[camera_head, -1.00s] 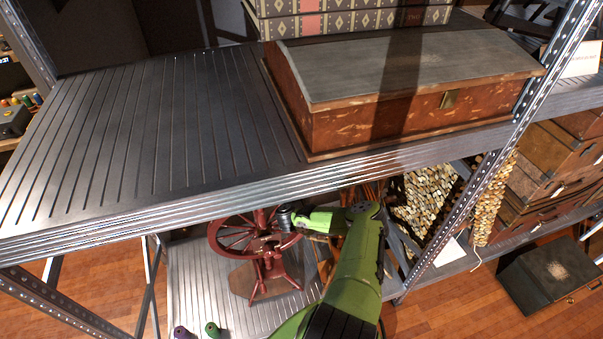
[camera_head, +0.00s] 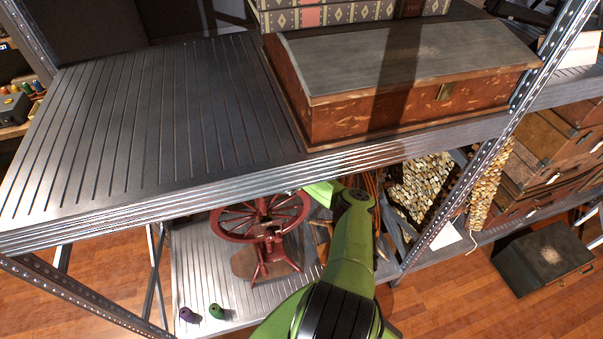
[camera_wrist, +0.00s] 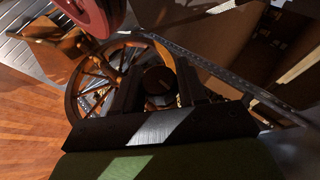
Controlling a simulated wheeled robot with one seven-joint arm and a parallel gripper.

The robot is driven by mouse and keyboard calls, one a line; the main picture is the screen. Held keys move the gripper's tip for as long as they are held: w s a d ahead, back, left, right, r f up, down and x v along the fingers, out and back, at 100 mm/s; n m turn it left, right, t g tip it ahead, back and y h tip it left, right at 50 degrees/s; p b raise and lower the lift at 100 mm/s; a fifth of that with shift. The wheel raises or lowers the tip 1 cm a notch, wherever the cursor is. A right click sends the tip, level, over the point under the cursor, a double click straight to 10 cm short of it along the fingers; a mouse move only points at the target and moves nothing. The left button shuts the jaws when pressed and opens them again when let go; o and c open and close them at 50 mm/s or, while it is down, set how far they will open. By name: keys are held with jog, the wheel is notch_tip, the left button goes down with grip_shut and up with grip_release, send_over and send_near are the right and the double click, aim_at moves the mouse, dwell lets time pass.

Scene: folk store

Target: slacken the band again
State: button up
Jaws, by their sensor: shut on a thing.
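A dark red spinning wheel (camera_head: 268,240) stands on the lower shelf in the head view. Its spoked wheel (camera_head: 240,222) looks tilted, seen as a flat oval. In the wrist view a wooden spoked wheel rim (camera_wrist: 72,98) lies left of and behind my fingers. My gripper (camera_wrist: 158,72) is shut on a dark round knob (camera_wrist: 160,84), which sits between its two black fingers. In the head view the upper shelf's edge hides my gripper; only my green arm shows. I cannot make out the band itself.
The upper shelf (camera_head: 130,130) overhangs the spinning wheel and bears a brown box (camera_head: 400,115). Purple (camera_head: 187,314) and green (camera_head: 216,311) small things lie at the lower shelf's front. A rounded red part (camera_wrist: 95,14) is near the wrist camera. A metal post (camera_head: 470,170) stands at right.

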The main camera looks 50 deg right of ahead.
jog(key=o, duration=1)
jog(key=shift+c, duration=0.2)
jog(key=shift+t+h, duration=0.7)
jog(key=shift+t, duration=0.1)
jog(key=b, duration=0.2)
jog(key=m+t+h+b, duration=0.1)
jog(key=shift+w+f+t+b, duration=0.1)
jog(key=shift+f+t+b, duration=0.2)
jog(key=shift+f+b, duration=0.05)
jog(key=t+h+b, duration=0.1)
jog(key=b, duration=0.5)
jog(key=shift+f+m+h, duration=0.1)
jog(key=shift+m+h, duration=0.2)
jog(key=shift+h, duration=0.1)
jog(key=m+t+h+b, duration=0.1)
jog(key=b, duration=0.6)
jog(key=t+h+b, duration=0.1)
jog(key=h+b, duration=0.1)
jog(key=b, duration=0.6)
jog(key=m+t+h+b, duration=0.1)
jog(key=h+b, duration=0.1)
jog(key=b, duration=0.6)
jog(key=shift+r+m, duration=0.25)
jog(key=shift+m, duration=0.05)
